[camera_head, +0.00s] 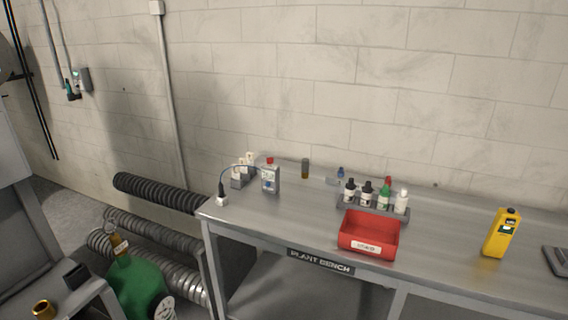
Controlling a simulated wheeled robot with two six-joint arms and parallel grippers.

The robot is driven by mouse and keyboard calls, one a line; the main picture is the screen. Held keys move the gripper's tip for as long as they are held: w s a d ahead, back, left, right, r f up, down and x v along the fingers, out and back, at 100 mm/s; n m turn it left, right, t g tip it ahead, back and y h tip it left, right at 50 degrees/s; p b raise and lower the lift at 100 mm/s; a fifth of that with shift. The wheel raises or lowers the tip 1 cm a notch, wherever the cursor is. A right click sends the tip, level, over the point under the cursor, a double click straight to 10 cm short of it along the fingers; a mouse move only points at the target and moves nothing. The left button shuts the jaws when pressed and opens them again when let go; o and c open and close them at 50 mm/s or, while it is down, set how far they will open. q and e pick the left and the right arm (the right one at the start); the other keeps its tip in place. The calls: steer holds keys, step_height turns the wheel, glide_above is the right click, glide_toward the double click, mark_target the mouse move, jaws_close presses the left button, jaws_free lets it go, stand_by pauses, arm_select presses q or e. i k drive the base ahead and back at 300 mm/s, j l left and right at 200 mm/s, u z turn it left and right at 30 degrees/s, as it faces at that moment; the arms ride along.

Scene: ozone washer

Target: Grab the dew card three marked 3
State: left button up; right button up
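Several small white cards (250,158) stand upright in a grey holder (238,181) at the back left of the metal bench (300,222). They may be the dew cards, but any marks on them are too small to read, so I cannot tell which is marked 3. Neither of my grippers is in view.
A grey device with a red top (270,178) stands just right of the holder, with a cable to a white plug (221,196). A bottle rack (400,214), red bin (368,236) and yellow meter (501,233) stand further right. The bench's front left is clear.

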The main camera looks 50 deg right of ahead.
mark_target(250, 156)
steer(key=z, duration=1.45)
